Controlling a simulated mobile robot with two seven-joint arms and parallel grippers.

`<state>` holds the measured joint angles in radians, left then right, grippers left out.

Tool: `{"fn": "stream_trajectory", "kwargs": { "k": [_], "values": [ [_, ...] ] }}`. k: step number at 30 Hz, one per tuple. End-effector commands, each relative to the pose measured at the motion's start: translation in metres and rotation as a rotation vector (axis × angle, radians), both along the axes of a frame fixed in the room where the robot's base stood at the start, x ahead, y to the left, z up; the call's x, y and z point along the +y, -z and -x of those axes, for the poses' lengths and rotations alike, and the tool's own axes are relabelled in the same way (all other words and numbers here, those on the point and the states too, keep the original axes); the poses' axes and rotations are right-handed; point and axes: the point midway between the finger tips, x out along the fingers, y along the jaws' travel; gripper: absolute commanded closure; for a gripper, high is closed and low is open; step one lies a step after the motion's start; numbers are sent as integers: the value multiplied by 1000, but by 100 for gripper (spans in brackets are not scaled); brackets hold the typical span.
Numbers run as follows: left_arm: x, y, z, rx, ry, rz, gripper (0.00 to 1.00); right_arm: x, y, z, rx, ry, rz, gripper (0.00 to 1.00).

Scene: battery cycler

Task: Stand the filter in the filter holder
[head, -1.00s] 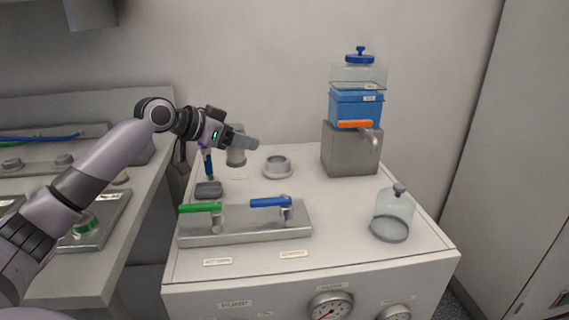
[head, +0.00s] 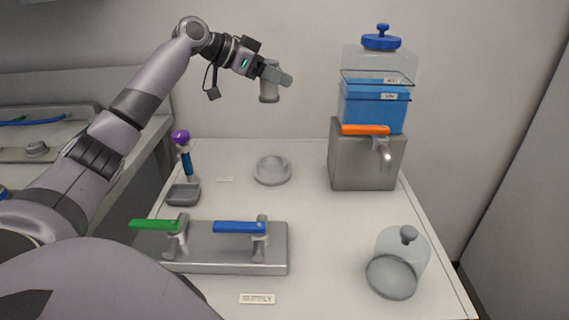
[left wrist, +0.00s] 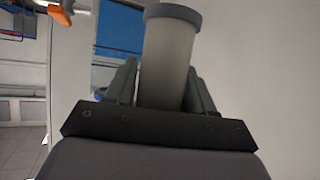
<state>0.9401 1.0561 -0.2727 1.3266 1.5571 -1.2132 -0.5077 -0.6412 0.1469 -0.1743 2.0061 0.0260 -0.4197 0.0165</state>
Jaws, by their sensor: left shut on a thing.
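The filter (head: 269,91) is a grey cylinder with a wider rim at its end. My left gripper (head: 272,74) is shut on it and holds it in the air, near its upper part, roughly upright. In the left wrist view the filter (left wrist: 168,60) sits between the two fingers, its rimmed end pointing away. A round pale-grey ring-shaped seat (head: 272,170), which looks like the filter holder, stands on the bench top, below the filter in the head view and apart from it. My right gripper is not in view.
A valve plate (head: 215,262) with green and blue handles lies in front. A grey block (head: 362,160) carries a blue box (head: 373,108). A glass bell (head: 402,258) stands front right.

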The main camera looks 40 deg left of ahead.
Motion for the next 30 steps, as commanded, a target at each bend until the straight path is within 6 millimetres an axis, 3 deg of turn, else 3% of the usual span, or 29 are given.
{"fn": "stream_trajectory", "kwargs": {
  "k": [5, 21, 30],
  "values": [
    [0, 11, 0, 3, 0, -1, 77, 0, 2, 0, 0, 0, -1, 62],
    [0, 140, 1, 4, -1, 1, 77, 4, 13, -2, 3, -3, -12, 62],
    [0, 165, 0, 0, 0, 1, 77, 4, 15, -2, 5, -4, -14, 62]
  ]
}}
